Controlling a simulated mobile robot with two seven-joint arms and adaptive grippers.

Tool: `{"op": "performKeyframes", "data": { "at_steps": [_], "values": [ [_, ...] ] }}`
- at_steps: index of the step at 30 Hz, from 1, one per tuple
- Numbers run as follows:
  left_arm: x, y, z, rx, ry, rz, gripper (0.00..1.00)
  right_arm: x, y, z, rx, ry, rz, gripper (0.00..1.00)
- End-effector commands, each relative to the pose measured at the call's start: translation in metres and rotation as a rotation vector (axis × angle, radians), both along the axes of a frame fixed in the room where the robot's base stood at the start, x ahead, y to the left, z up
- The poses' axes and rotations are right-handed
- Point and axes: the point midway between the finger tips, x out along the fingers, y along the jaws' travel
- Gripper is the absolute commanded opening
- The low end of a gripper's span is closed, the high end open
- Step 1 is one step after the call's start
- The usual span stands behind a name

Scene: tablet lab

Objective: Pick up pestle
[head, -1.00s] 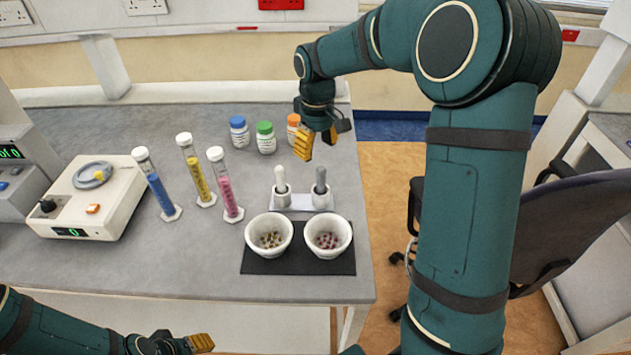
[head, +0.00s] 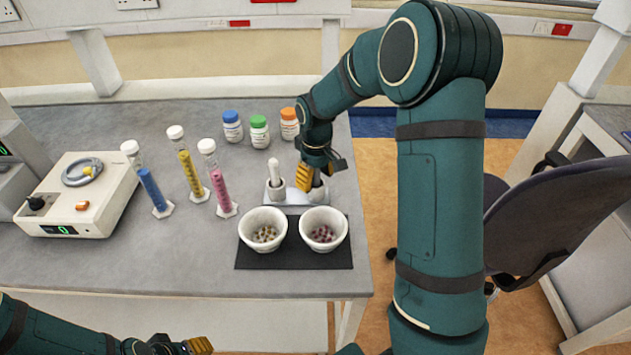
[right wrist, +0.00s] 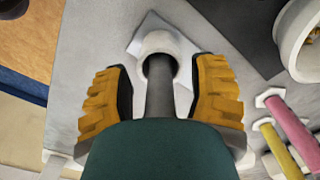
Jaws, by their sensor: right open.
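A grey pestle (right wrist: 160,95) stands in a white holder cup (right wrist: 165,45) in the right wrist view. My right gripper (right wrist: 160,88) is open, with one yellow finger on each side of the pestle and a gap to each. In the head view the right gripper (head: 306,178) hides most of this pestle. A white pestle (head: 272,162) stands in the cup to its left, on the same white stand (head: 293,207). My left gripper (head: 198,345) is at the bottom edge, low and away from the pestles; its jaw opening is unclear.
Two white mortars (head: 262,228) (head: 324,231) with small pellets stand on a black mat (head: 292,257) in front of the stand. Capped bottles (head: 259,132) stand behind it. Tubes of blue, yellow and pink (head: 219,185) and a white device (head: 85,195) are to the left.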

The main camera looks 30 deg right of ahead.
Motion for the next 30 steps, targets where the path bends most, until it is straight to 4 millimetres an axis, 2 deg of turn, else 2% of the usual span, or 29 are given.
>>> {"op": "performKeyframes", "data": {
  "at_steps": [6,11,12,24,26,30],
  "values": [
    [0.0,0.0,0.0,0.0,0.0,0.0,0.47,0.0,0.0,0.0,0.0,-0.001,-0.001,0.6],
    [0.0,0.0,0.0,0.0,0.0,0.0,0.47,0.0,0.0,0.0,0.0,-0.001,-0.001,0.04],
    [0.0,0.0,0.0,0.0,0.0,0.0,0.47,0.0,0.0,0.0,0.0,-0.001,-0.001,0.0],
    [0.0,0.0,0.001,0.0,0.0,0.0,0.47,0.0,0.0,0.002,0.0,-0.002,-0.001,0.0],
    [0.0,0.0,0.002,0.0,-0.001,0.0,0.47,0.001,0.0,0.006,0.0,-0.003,0.0,0.0],
    [0.002,0.0,0.006,0.0,-0.003,0.002,0.47,0.001,0.0,0.028,0.0,-0.006,0.0,0.0]
  ]
}}
